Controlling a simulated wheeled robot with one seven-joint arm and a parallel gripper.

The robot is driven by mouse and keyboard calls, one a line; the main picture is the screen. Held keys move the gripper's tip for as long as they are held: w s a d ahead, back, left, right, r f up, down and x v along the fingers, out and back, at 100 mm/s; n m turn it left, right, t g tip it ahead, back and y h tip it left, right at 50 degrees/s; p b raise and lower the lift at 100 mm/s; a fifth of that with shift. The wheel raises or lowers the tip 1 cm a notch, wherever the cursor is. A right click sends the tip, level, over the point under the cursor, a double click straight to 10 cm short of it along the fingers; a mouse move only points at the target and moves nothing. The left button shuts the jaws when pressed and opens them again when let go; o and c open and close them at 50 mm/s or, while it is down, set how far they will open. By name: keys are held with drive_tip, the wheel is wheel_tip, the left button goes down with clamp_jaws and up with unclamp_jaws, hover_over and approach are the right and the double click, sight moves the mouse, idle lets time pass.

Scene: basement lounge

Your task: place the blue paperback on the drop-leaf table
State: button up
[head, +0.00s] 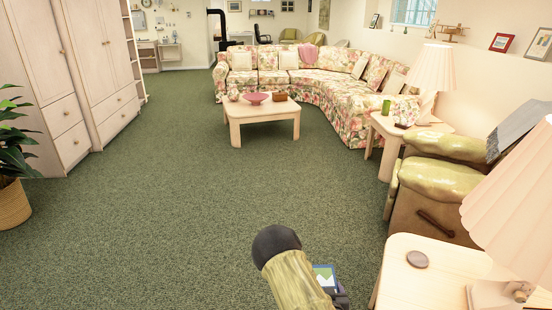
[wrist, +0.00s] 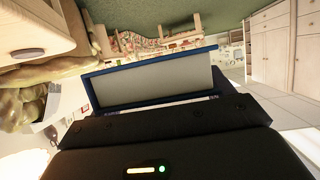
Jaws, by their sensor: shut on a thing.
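The blue paperback (head: 325,276) is in my gripper (head: 341,296), at the bottom centre of the head view and partly hidden by my arm. In the wrist view the blue-edged book (wrist: 152,87) shows a pale grey face, with its lower edge at the black gripper (wrist: 160,118). The fingertips are hidden. A pale wooden table (head: 440,262) stands just right of the gripper, apart from the book. It carries a lamp and a round brown disc. A second pale side table (head: 412,131) stands farther back. I cannot tell which table is the drop-leaf one.
An olive armchair (head: 440,190) stands between the two side tables. A low coffee table (head: 262,111) with a pink bowl is before the floral sofa (head: 335,80). A pleated lamp (head: 515,215) crowds the near table's right side. Open green carpet (head: 200,200) lies left.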

wheel_tip(320, 180, up, 19)
drive_tip(key=s+p, duration=0.2)
drive_tip(key=p, duration=1.3)
drive_tip(key=shift+s+f+p, duration=0.2)
drive_tip(key=shift+s+p, duration=0.05)
drive_tip(key=shift+p, duration=0.15)
